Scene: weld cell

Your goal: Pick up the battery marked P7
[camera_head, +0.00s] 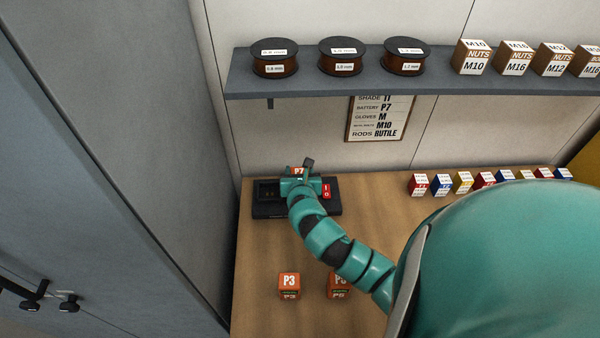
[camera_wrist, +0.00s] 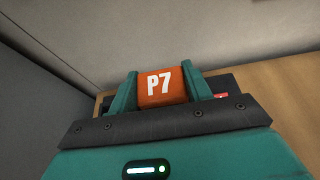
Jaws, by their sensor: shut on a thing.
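The orange battery marked P7 (camera_wrist: 161,86) sits between the two fingers of my gripper (camera_wrist: 161,90) in the wrist view, its white label facing the camera. My gripper is shut on it. In the head view only a small part of the P7 battery (camera_head: 298,171) shows above my gripper, which is over the black charger (camera_head: 265,211) at the back left of the bench. I cannot tell whether the battery touches the charger or is clear of it.
An orange battery marked P3 (camera_head: 289,283) and another orange battery (camera_head: 338,282), partly hidden by my arm, stand on the wooden bench (camera_head: 262,260). Several small coloured boxes (camera_head: 441,184) line the back right. A shelf (camera_head: 300,86) with spools and nut boxes hangs above.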

